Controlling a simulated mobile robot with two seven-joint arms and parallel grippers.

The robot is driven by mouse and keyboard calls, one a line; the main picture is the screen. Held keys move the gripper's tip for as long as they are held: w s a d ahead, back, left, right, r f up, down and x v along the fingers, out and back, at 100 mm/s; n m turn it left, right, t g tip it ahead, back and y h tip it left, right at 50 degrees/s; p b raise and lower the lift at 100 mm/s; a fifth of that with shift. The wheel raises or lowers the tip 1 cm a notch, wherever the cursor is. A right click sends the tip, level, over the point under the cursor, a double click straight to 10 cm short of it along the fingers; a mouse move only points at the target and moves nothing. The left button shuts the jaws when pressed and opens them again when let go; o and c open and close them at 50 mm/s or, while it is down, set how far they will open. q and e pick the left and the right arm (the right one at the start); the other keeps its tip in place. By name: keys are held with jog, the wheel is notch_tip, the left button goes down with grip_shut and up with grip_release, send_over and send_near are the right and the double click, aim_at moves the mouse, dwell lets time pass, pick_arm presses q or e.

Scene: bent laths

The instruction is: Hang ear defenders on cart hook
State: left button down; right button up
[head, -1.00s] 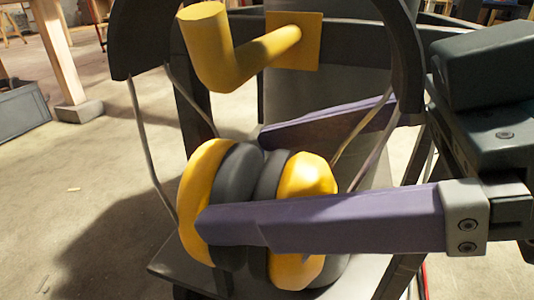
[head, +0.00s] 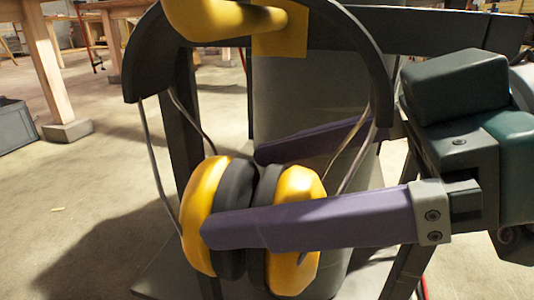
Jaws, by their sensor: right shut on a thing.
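The ear defenders have yellow and dark grey cups (head: 201,203) and a black headband (head: 136,73) arching above them on thin wires. My right gripper (head: 232,195) comes in from the right. Its two purple fingers are shut on the cups, one in front and one behind. The yellow cart hook (head: 222,20) shows inside the arch, on a yellow plate (head: 280,36) at the top edge. The tops of the hook and headband are cut off, so I cannot tell whether they touch. My left gripper is not in view.
The dark cart frame (head: 440,34) stands behind the hook, with a low dark shelf (head: 160,283) below the cups. A grey crate (head: 16,126) and a wooden table leg (head: 48,70) are at the left. The floor at the left is mostly clear.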

jog(key=o, duration=1.3)
jog(key=p+v, duration=0.3)
jog(key=v, duration=0.7)
jog(key=s+r+m+h+p, duration=0.25)
jog(key=r+p, duration=0.85)
jog(key=p, duration=0.7)
jog(key=s+r+m+h+p, duration=0.1)
jog(key=s+r+h+p, duration=0.15)
jog(key=r+p, duration=1.2)
jog(key=s+d+r+m+h+p, duration=0.35)
jog(key=r+p, duration=0.65)
jog(key=p, duration=0.6)
jog(key=s+d+r+m+h+p, duration=0.2)
jog(key=d+r+m+h+p, duration=0.25)
jog(key=r+p, duration=0.8)
jog(key=shift+m+g, duration=0.3)
jog(key=shift+m, duration=0.15)
notch_tip(320, 180, up, 33)
jog(key=p, duration=3.8)
jog(key=shift+w+r, duration=0.2)
